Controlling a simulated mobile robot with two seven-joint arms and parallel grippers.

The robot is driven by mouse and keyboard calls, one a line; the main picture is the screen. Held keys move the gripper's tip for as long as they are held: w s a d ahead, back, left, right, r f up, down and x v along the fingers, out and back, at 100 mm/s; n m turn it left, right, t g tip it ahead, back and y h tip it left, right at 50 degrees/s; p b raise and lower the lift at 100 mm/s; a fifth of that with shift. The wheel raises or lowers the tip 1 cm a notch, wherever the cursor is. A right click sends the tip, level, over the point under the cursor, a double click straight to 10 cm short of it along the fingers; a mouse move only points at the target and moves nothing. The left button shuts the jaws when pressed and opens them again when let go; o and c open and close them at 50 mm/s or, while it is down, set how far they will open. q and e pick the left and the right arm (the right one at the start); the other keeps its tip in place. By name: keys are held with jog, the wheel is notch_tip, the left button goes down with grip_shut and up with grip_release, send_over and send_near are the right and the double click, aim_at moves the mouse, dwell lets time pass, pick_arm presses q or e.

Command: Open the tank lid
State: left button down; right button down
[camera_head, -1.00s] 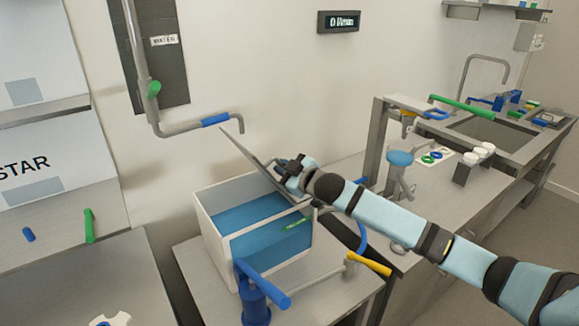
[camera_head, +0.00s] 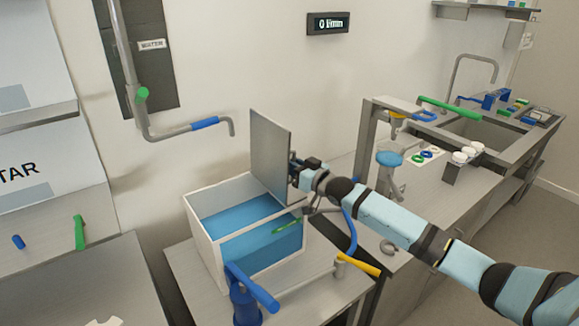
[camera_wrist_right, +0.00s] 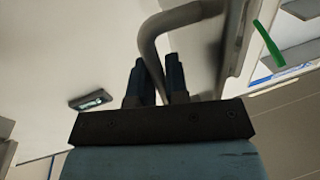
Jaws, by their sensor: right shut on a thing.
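The tank (camera_head: 212,235) is a white-walled box with blue liquid inside, on a metal table in the head view. Its grey lid (camera_head: 268,155) stands almost upright at the tank's right side, leaving the top uncovered. My right gripper (camera_head: 293,168) is at the lid's right face, shut on the lid handle. In the right wrist view, the dark fingers (camera_wrist_right: 158,82) close around one leg of the curved grey lid handle (camera_wrist_right: 150,48). My left gripper is not in view.
A water pipe (camera_head: 165,132) with a blue-sleeved spout hangs left of the lid. A bench with a sink (camera_head: 470,138) is at right.

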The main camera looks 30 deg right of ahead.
jog(key=shift+d+f+m, duration=0.1)
jog(key=shift+d+m, duration=0.2)
jog(key=shift+d, duration=0.2)
jog(key=c, duration=1.4)
grip_release()
jog(key=shift+o, duration=1.1)
jog(key=shift+d+f, duration=0.2)
jog(key=shift+d, duration=0.05)
jog(key=shift+a+r, duration=0.1)
jog(key=shift+a, duration=0.05)
jog(key=shift+s, duration=0.25)
jog(key=b+v, duration=0.1)
jog(key=v, duration=1.2)
jog(key=shift+s+b, duration=0.15)
jog(key=shift+b, duration=0.25)
jog(key=shift+a, duration=0.1)
